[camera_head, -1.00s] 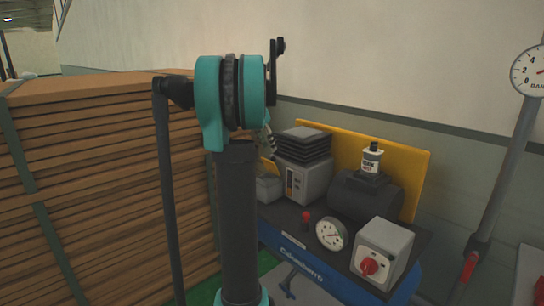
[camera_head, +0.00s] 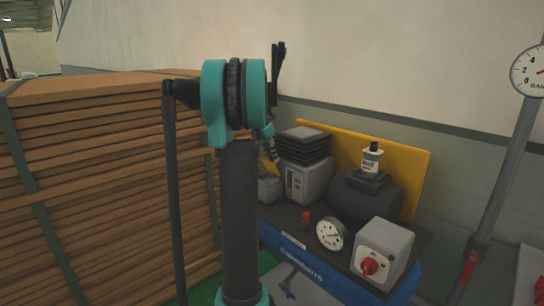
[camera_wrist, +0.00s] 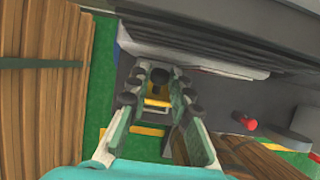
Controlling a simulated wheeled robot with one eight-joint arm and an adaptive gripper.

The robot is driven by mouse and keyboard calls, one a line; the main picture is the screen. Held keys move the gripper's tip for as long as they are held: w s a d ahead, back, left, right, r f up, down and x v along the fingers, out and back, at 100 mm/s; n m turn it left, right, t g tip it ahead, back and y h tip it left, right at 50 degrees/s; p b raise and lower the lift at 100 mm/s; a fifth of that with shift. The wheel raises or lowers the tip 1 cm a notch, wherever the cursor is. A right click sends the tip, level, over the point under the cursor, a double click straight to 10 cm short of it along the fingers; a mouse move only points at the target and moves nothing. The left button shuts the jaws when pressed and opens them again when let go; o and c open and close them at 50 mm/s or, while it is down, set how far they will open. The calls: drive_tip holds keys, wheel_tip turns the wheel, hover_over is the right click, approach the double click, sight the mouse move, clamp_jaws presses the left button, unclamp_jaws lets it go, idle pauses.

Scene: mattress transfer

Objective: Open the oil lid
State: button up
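My gripper (camera_wrist: 160,72) is open in the wrist view, its two fingers well apart. Between and beyond the fingers is a dark round cap-like part (camera_wrist: 157,77), with a yellow piece (camera_wrist: 158,101) just below it in the picture. It may be the oil lid, but I cannot tell for sure. Nothing is visibly gripped. In the head view my gripper (camera_head: 270,148) is mostly hidden behind my arm, above the left end of the machine. A white bottle with a black top (camera_head: 371,159) stands on the machine's dark motor (camera_head: 366,196).
The blue machine base (camera_head: 300,258) carries a round gauge (camera_head: 330,234), a grey box with a red knob (camera_head: 385,252) and a ribbed grey unit (camera_head: 305,172). A tall wooden stack (camera_head: 90,190) stands close on the left. A wall is behind. A pipe with a gauge (camera_head: 530,71) rises at right.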

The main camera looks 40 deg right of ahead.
clamp_jaws()
drive_tip(key=shift+d+y, duration=0.35)
drive_tip(key=shift+y, duration=0.25)
drive_tip(key=shift+d+y, duration=0.1)
drive_tip(key=shift+y, duration=0.6)
drive_tip(key=o, duration=0.7)
unclamp_jaws()
drive_tip(key=shift+c, duration=0.2)
